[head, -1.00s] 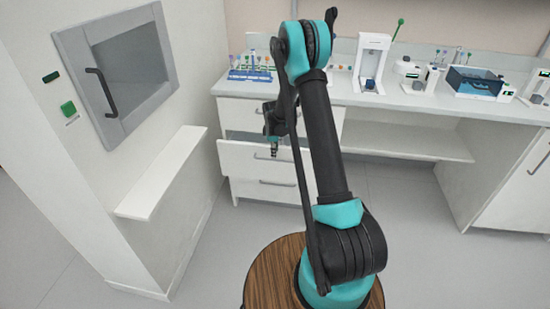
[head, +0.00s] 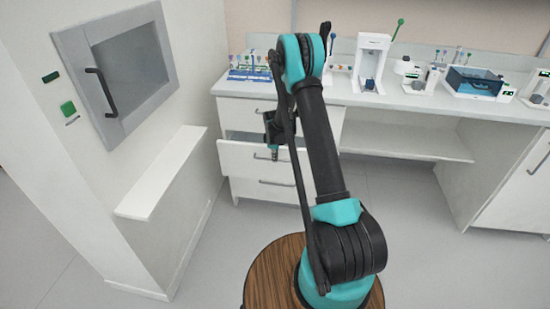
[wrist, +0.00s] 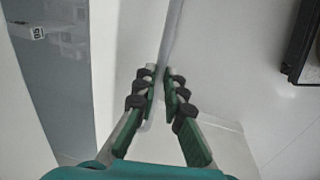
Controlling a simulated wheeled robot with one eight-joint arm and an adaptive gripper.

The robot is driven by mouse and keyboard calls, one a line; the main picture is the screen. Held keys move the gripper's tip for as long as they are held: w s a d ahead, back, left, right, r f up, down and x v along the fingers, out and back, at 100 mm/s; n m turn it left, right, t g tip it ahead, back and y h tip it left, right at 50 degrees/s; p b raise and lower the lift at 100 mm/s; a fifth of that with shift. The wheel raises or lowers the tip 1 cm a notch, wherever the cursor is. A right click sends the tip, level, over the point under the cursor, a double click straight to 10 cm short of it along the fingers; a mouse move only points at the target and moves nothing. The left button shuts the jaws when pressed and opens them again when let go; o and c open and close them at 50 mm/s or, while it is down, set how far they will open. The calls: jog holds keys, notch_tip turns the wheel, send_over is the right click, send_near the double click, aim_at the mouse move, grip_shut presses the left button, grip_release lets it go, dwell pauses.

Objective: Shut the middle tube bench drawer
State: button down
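The middle tube bench drawer (head: 236,158) is pulled out in the head view, with its dark interior showing above its white front. The upper drawer (head: 236,110) and lower drawer (head: 245,189) are shut. My gripper (head: 274,155) points down at the middle drawer's front, near its handle. In the wrist view, my gripper (wrist: 160,74) has its fingertips close together with a narrow gap. A pale panel edge (wrist: 172,35) runs past the gap; I cannot tell whether the fingers touch it. A dark handle (wrist: 303,45) shows at the right.
The bench top (head: 330,95) above carries a tube rack (head: 250,73) and several instruments. A wall ledge (head: 165,170) and a grey hatch (head: 125,70) stand to the left. The floor (head: 430,250) at the right is clear.

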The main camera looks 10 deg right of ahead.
jog(key=shift+w, duration=0.1)
dwell(0.3)
jog(key=w, duration=0.2)
jog(key=w+d, duration=0.1)
jog(key=w, duration=0.1)
jog(key=shift+d, duration=0.2)
jog(key=c, duration=1.6)
grip_release()
jog(key=shift+r, duration=0.1)
notch_tip(320, 180, up, 12)
jog(key=s, duration=0.2)
jog(key=shift+s+a+f, duration=0.15)
jog(key=shift+a+f, duration=0.05)
jog(key=shift+a, duration=0.2)
jog(key=shift+c, duration=0.5)
